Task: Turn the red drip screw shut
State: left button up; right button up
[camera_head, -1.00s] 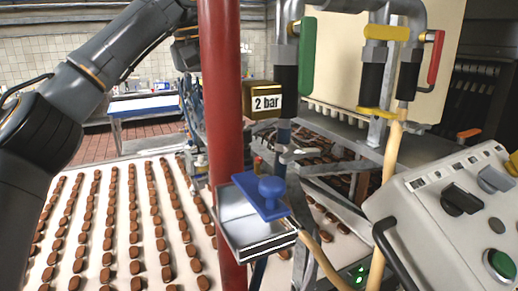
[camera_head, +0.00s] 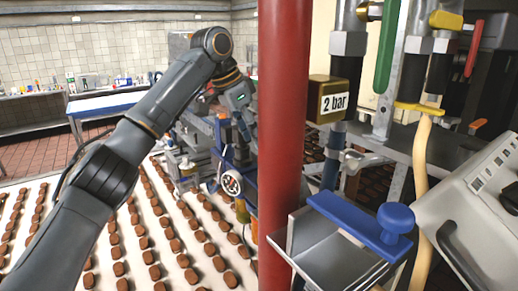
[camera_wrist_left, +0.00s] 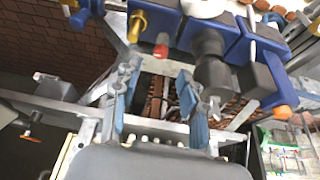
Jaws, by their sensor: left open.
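A small red-ended screw (camera_wrist_left: 161,51) shows in the left wrist view, below a blue block (camera_wrist_left: 160,18) and beside a brass-yellow screw (camera_wrist_left: 137,26). It looks like the red drip screw; I cannot pick it out in the head view. My left gripper (camera_wrist_left: 158,78) is open and empty, its two blue-grey fingers spread below the red screw, apart from it. In the head view my left arm reaches to the blue machine (camera_head: 222,150) over the conveyor, and the gripper is small and partly hidden there. My right gripper is not in view.
A red column (camera_head: 284,130) stands just right of my left arm's end. A tray with a blue handled lid (camera_head: 350,218) is in front. The conveyor (camera_head: 95,230) carries rows of brown biscuits. In the wrist view a dark cylinder (camera_wrist_left: 212,75) and an orange knob (camera_wrist_left: 282,112) are close by on the right.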

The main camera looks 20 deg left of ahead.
pick_arm(q)
jog(key=p+x, duration=0.1)
jog(key=x, duration=0.3)
jog(key=shift+w+a+f, duration=0.1)
jog(key=shift+w+f, duration=0.05)
jog(key=shift+f, duration=0.05)
jog(key=shift+w+d+f, duration=0.1)
jog(key=shift+d+f, duration=0.15)
jog(key=shift+f, duration=0.45)
grip_shut()
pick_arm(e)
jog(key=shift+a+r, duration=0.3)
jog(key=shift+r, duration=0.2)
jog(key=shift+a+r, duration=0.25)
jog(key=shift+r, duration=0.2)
